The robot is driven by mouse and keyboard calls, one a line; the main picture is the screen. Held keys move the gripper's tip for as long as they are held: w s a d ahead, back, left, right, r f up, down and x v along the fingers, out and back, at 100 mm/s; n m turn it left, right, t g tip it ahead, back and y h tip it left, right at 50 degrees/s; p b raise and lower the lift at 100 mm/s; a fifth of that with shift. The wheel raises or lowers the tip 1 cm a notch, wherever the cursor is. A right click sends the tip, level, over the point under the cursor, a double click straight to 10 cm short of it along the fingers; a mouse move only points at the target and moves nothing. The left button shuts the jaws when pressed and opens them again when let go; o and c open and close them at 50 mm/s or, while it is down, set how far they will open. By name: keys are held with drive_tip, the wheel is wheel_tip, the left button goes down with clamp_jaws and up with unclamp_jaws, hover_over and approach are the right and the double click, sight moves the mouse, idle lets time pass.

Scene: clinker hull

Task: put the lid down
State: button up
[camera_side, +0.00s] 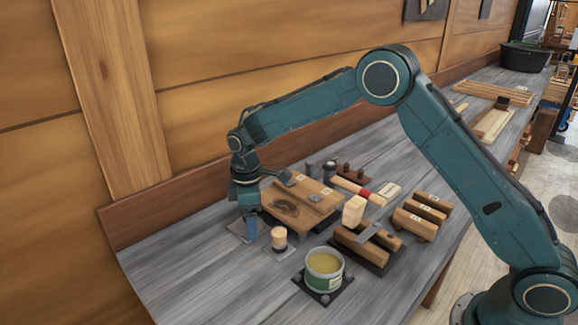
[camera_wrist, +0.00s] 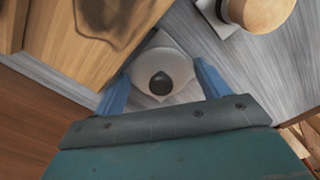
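The lid (camera_wrist: 147,63) is a pale disc with a dark round knob, seen from above in the wrist view. My gripper (camera_wrist: 163,72) has its blue fingers on opposite sides of the lid, close to its rim. I cannot tell if they press on it or stand just clear. In the side view my gripper (camera_side: 250,236) points down at the bench, low beside a flat grey pad (camera_side: 238,228). The lid is not clear in that view. I cannot tell if it touches the pad. A green tin (camera_side: 324,270) stands open at the front, showing yellowish contents.
A wooden block with a dark patch (camera_side: 290,207) lies close to my gripper. A small jar with a wooden top (camera_side: 279,238) stands nearby on its own pad. Wooden blocks (camera_side: 415,224) and a brush (camera_side: 365,187) lie further right. The bench's front left is clear.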

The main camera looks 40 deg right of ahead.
drive_tip(key=shift+r, duration=0.1)
wheel_tip(320, 180, up, 12)
idle(1.0)
drive_tip(key=shift+r, duration=0.15)
idle(0.3)
drive_tip(key=s+d+r+m+t, duration=0.1)
drive_tip(key=s+d+r+m, duration=0.25)
drive_tip(key=s+r, duration=0.4)
drive_tip(key=s+d+r+m+t, duration=0.2)
drive_tip(key=s+d+r, duration=0.25)
drive_tip(key=s, duration=0.55)
drive_tip(key=s+d+f+m+t, duration=0.1)
drive_tip(key=s+d+f+m, duration=0.1)
drive_tip(key=s, duration=0.7)
drive_tip(key=s+d+f+m+t, duration=0.1)
drive_tip(key=s+m, duration=0.2)
drive_tip(key=s, duration=0.6)
drive_tip(key=shift+d+f+m+t, duration=0.3)
drive_tip(key=shift+d+f+m, duration=0.05)
drive_tip(key=shift+d+f, duration=0.05)
